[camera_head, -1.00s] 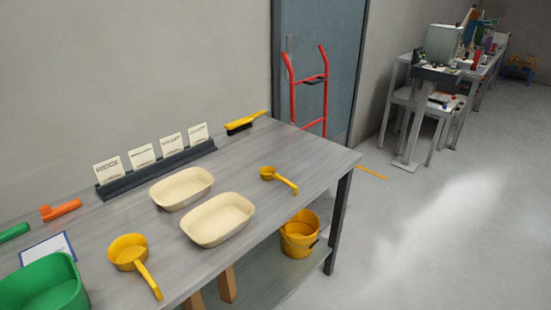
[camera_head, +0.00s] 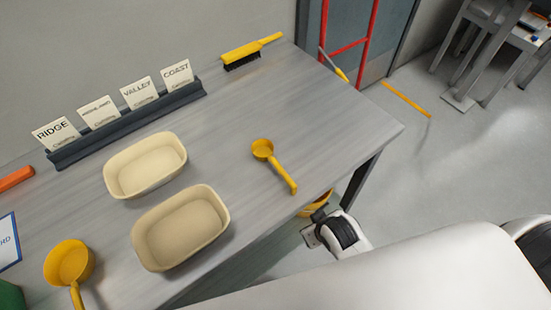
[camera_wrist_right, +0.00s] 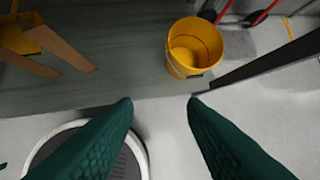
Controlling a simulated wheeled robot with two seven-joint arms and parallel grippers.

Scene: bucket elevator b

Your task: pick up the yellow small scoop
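The small yellow scoop (camera_head: 264,150) lies on the right part of the grey table (camera_head: 330,110), its handle pointing toward the front edge. A larger yellow scoop (camera_head: 68,262) lies at the front left of the table. My right arm comes in white from the lower right, its wrist part beyond the table's front edge. In the right wrist view my right gripper (camera_wrist_right: 160,101) is open and empty, its two green fingers wide apart and pointing toward the area under the table. The small scoop is not in the wrist view.
Two cream trays (camera_head: 146,166) (camera_head: 138,240) stand left of the small scoop. A card holder (camera_head: 125,127) and a yellow brush (camera_head: 250,50) are at the back. The tabletop around the small scoop is clear.

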